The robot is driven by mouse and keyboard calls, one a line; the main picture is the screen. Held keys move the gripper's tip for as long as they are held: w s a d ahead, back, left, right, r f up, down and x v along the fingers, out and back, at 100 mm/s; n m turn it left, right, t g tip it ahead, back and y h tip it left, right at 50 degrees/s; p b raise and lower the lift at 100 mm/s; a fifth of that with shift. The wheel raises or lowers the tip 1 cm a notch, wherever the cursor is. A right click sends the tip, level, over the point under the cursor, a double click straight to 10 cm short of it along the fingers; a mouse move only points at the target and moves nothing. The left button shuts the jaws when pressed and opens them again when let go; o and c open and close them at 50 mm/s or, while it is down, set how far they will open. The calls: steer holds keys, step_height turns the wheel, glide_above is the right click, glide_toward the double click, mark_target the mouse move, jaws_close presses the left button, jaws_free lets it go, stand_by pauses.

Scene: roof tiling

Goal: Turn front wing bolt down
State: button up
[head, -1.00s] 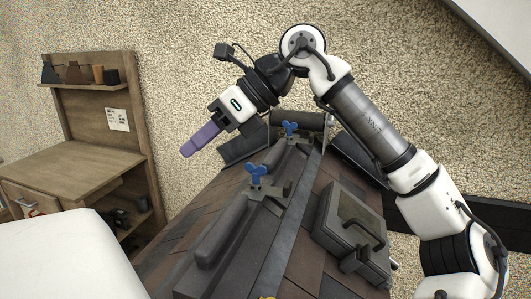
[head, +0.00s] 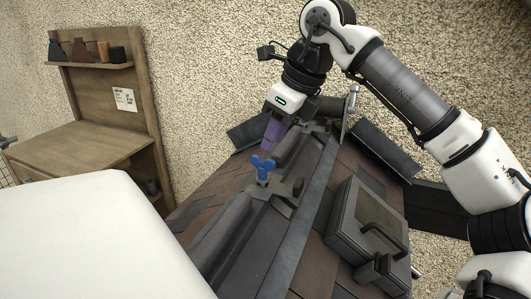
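The front wing bolt (head: 262,167) is blue, with its wings up, and stands on a grey clamp (head: 284,196) across the roof ridge. My gripper (head: 270,146) has purple fingers that point down, just behind and above the bolt in the picture. The fingertips overlap the view close to the bolt's top; I cannot tell whether they touch it. The fingers show nearly side-on, so the gap between them is unclear. The second blue wing bolt farther back does not show; my gripper and arm cover that area.
A grey case (head: 357,225) with a handle lies on the right roof slope. Dark ridge tiles (head: 226,226) run along the ridge. A wooden shelf unit (head: 92,140) stands at the left. A silver upright part (head: 351,105) stands at the far end of the ridge.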

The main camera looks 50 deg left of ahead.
mark_target(264, 158)
steer(key=x, duration=0.6)
steer(key=shift+p, duration=0.3)
steer(key=shift+c, duration=0.4)
jaws_close()
